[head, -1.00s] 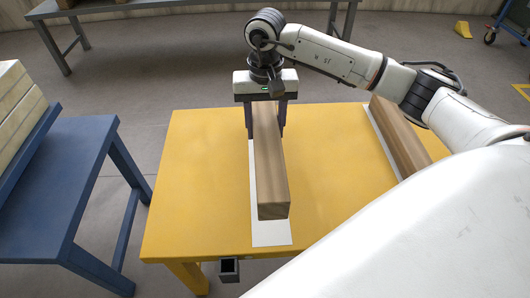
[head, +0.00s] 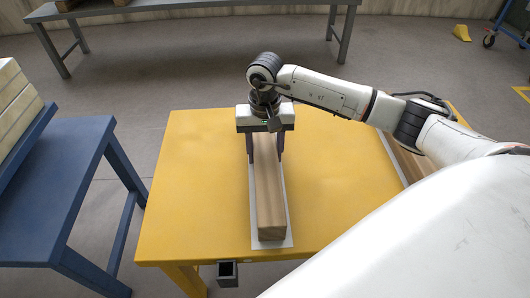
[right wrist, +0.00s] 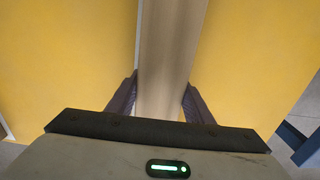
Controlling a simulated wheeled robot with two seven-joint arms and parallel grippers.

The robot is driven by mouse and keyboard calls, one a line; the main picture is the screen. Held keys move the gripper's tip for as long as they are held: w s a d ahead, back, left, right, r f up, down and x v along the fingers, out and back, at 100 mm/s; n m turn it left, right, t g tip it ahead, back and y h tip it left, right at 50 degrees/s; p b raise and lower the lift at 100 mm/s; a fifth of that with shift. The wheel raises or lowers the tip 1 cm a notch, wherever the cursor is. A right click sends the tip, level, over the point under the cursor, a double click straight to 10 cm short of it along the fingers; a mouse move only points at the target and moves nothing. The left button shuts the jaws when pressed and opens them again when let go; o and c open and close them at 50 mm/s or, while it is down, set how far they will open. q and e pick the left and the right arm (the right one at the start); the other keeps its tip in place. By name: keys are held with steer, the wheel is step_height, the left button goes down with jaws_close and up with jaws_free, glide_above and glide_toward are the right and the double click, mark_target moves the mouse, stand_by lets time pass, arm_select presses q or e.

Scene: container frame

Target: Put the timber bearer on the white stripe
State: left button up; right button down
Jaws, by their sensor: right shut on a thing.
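The timber bearer (head: 269,200) is a long brown beam, lying lengthwise over the white stripe (head: 286,225) on the yellow table (head: 190,190). Stripe shows along the bearer's sides and past its near end. It looks down on the stripe, but I cannot tell whether it touches fully. My right gripper (head: 266,155) is shut on the bearer near its far end, one finger on each side. In the right wrist view the bearer (right wrist: 165,55) runs between the fingers (right wrist: 158,100), with a thin strip of white on its left. My left gripper is not in view.
A second timber beam (head: 414,163) lies on another white strip at the table's right, partly hidden by my arm. A blue table (head: 60,180) with pale blocks (head: 18,100) stands at left. A grey bench (head: 190,14) is behind. The yellow table's left part is clear.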

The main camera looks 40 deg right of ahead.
mark_target(265, 145)
steer(key=shift+r, duration=0.1)
steer(key=c, duration=0.9)
jaws_free()
steer(key=shift+f, duration=0.2)
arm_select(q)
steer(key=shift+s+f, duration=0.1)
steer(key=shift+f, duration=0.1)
arm_select(e)
steer(key=shift+r, duration=0.2)
arm_select(q)
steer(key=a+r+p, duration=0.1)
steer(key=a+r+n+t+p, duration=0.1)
steer(key=p, duration=0.1)
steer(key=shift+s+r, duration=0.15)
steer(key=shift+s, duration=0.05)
arm_select(e)
step_height(265, 145, up, 12)
steer(key=shift+f, duration=0.1)
